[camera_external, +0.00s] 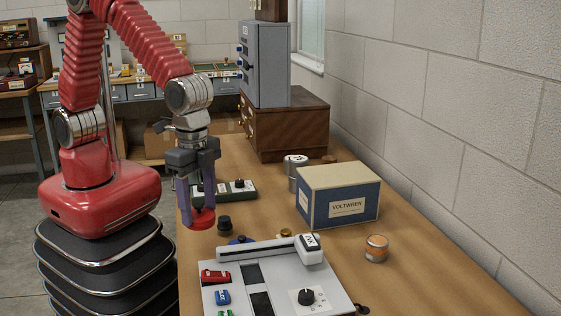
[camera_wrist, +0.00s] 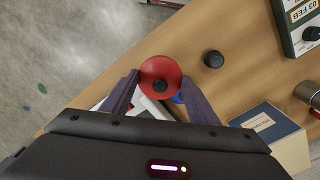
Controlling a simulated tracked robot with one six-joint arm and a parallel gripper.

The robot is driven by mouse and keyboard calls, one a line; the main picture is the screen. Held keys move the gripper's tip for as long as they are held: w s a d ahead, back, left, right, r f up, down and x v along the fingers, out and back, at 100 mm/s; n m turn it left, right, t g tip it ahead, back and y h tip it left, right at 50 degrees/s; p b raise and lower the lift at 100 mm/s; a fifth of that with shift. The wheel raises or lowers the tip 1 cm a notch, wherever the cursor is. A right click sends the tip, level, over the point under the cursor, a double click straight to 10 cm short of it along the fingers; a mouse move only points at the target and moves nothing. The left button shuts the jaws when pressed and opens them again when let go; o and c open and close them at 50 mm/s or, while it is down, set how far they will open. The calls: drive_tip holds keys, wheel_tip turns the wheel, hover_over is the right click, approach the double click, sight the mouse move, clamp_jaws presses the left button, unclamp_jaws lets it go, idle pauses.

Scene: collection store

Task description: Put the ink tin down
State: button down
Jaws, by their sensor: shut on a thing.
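The ink tin, a round red tin with a small dark centre, is in my gripper (camera_external: 197,210). In the external view the tin (camera_external: 203,220) hangs between the purple-grey fingers near the table's left edge. In the wrist view the tin (camera_wrist: 160,72) shows from above, with a fingertip of my gripper (camera_wrist: 160,84) on each side. It appears held above the wooden table (camera_external: 425,285); the gap under it is hard to judge.
A small black knob-like piece (camera_external: 224,223) stands close right of the tin. A white device (camera_external: 330,284) lies in front, a dark green device (camera_external: 238,190) behind. The Voltwren box (camera_external: 338,196), a grey canister (camera_external: 296,170) and an orange tin (camera_external: 376,249) stand further right.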

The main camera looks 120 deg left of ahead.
idle(0.4)
drive_tip(key=w+a+r, duration=0.3)
drive_tip(key=w+a, duration=0.2)
drive_tip(key=a, duration=0.2)
drive_tip(key=w+a+r, duration=0.3)
drive_tip(key=w+a, duration=0.2)
drive_tip(key=a, duration=0.3)
drive_tip(key=w+a+r, duration=0.1)
drive_tip(key=a+r, duration=0.2)
drive_tip(key=a, duration=0.6)
drive_tip(key=w+a+r, duration=0.1)
drive_tip(key=a+r, duration=0.3)
drive_tip(key=a, duration=0.6)
drive_tip(key=shift+r, duration=0.15)
hover_over(314, 171)
drive_tip(key=shift+f, duration=3.15)
drive_tip(key=shift+f, duration=1.85)
